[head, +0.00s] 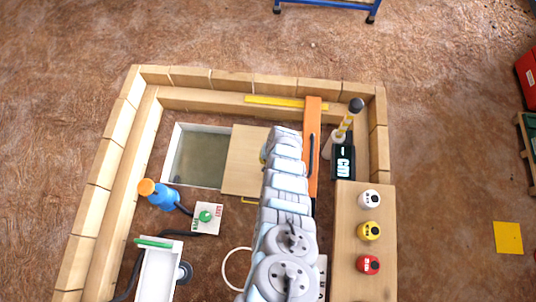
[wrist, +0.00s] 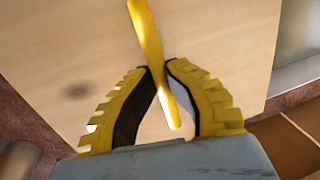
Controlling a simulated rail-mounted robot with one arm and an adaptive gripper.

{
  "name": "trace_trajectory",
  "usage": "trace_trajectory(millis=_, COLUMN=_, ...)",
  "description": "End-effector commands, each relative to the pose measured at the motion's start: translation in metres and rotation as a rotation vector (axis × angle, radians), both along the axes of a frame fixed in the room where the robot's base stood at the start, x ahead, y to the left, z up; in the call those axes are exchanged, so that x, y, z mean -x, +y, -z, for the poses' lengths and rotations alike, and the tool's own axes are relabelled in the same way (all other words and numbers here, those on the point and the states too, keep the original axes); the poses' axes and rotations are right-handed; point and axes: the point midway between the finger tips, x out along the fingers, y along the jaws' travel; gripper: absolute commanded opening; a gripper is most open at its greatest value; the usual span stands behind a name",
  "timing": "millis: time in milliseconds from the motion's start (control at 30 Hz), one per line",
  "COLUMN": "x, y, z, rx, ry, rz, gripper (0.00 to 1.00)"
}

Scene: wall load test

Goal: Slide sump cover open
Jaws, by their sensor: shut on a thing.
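The sump (head: 201,156) is a white-rimmed rectangular pit with murky grey-green liquid in the head view. The sump cover (head: 243,160), a flat light-wood panel, lies to the right of the exposed liquid; my arm hides its right side. The cover fills much of the wrist view (wrist: 220,50). A yellow bar handle (wrist: 147,30) stands out against the panel there. My gripper (wrist: 162,72) has its two yellow ribbed fingers closed around this handle, tips meeting at it. In the head view, my arm hides most of the gripper.
A timber wall (head: 232,82) encloses the area. An orange beam (head: 313,140) stands close right of my arm. A blue pump (head: 162,195) and a white switch plate (head: 207,217) are lower left. A bench with white, yellow and red weights (head: 368,230) is right.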

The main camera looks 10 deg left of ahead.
Motion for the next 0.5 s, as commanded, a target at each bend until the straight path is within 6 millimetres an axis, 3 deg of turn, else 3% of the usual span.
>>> trace_trajectory(millis=100, x=0.0002, y=-0.0031, z=0.0019, rx=0.004, ry=-0.001, rz=0.002, gripper=0.0)
trace_trajectory(millis=133, x=0.0002, y=-0.0032, z=0.002, rx=0.004, ry=-0.001, rz=0.002, gripper=0.21)
trace_trajectory(millis=200, x=0.0001, y=-0.0029, z=0.0017, rx=0.004, ry=-0.001, rz=0.002, gripper=0.41)
trace_trajectory(millis=500, x=0.0001, y=-0.0014, z=0.0007, rx=0.002, ry=0.0, rz=0.001, gripper=0.43)
